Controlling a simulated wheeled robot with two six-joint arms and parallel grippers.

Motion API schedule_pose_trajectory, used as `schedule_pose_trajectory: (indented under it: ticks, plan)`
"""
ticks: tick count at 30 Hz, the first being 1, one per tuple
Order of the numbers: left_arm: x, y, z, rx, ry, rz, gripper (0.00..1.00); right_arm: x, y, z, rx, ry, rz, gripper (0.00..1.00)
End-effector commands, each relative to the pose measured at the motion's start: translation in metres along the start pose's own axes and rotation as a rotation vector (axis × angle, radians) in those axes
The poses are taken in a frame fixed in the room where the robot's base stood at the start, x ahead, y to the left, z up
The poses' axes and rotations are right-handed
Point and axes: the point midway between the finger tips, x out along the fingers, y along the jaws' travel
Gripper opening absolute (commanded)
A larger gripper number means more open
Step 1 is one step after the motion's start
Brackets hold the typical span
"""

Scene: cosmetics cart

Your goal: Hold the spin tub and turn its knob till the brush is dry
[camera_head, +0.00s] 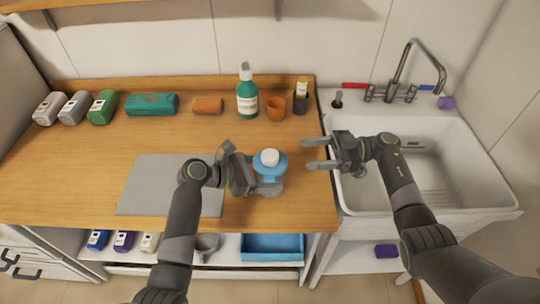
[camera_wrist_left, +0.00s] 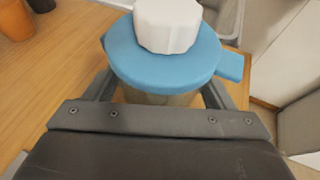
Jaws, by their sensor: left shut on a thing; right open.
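The spin tub (camera_head: 268,182) stands on the wooden counter near its front right part. It has a clear body, a blue lid (camera_wrist_left: 160,62) and a white knob (camera_head: 269,157) on top, which also shows large in the left wrist view (camera_wrist_left: 167,25). My left gripper (camera_head: 262,178) is shut on the tub's body from the left, below the lid. My right gripper (camera_head: 308,154) is open and empty, to the right of the tub, its fingers pointing left toward the knob and apart from it. I cannot make out the brush inside the tub.
A green pump bottle (camera_head: 247,98), an orange cup (camera_head: 276,107) and a dark container (camera_head: 300,104) stand behind the tub. A grey mat (camera_head: 150,185) lies to the left. The white sink (camera_head: 460,190) with its faucet (camera_head: 403,70) is at the right.

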Motion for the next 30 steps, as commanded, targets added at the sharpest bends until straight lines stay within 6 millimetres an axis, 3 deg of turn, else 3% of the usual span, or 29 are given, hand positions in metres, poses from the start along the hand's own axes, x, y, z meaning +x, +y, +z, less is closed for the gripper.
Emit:
schedule_pose_trajectory:
  ticks: [12, 18, 30]
  plan:
    - [0.0, 0.0, 0.0, -0.001, 0.0, -0.001, 0.45, 0.077, 0.0, 0.0, 0.0, 0.002, -0.002, 0.61]
    - [0.0, 0.0, 0.0, -0.001, 0.0, 0.0, 0.45, 0.105, 0.0, 0.0, 0.001, 0.002, 0.0, 0.61]
    - [0.0, 0.0, 0.0, 0.0, 0.0, 0.0, 0.45, 0.115, 0.0, 0.0, 0.001, -0.001, 0.002, 0.61]
